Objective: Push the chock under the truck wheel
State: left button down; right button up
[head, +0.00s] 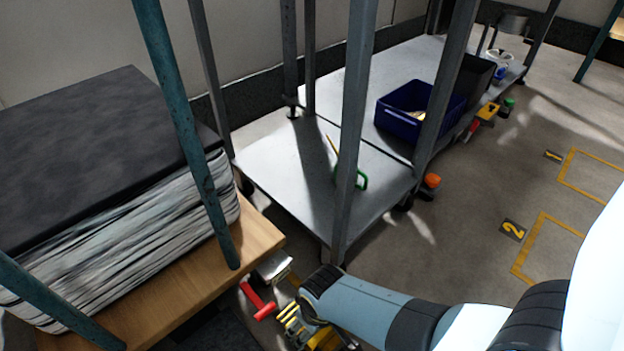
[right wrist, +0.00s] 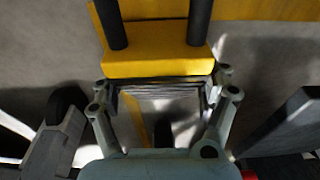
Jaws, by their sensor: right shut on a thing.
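My right gripper (right wrist: 160,88) is shut on a yellow block with two dark upright bars, seemingly the chock (right wrist: 158,62), low above or on the grey floor. In the head view my right gripper (head: 306,332) is at the bottom edge, beside the wooden deck's near corner. Yellow parts show there, but the chock's outline is unclear. A dark round thing (right wrist: 68,103), possibly a truck wheel, shows left of the fingers in the right wrist view, apart from the chock. In the head view the wheel under the wooden deck is hidden. My left gripper is not in view.
A wooden deck (head: 262,232) carries a grey stack (head: 110,240) between teal posts. A grey shelf (head: 285,170) with posts and a blue bin (head: 395,118) stands beyond. A red object (head: 258,303) lies near my gripper. Open floor (head: 450,260) lies at the right.

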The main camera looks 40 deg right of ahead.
jog(key=shift+f, duration=0.25)
dwell(0.3)
jog(key=o, duration=1.6)
jog(key=r, duration=0.3)
jog(key=s+r, duration=0.1)
jog(key=r, duration=0.7)
jog(key=shift+s+r, duration=0.1)
jog(key=shift+s, duration=0.2)
jog(key=shift+s+r, duration=0.1)
jog(key=shift+r, duration=0.25)
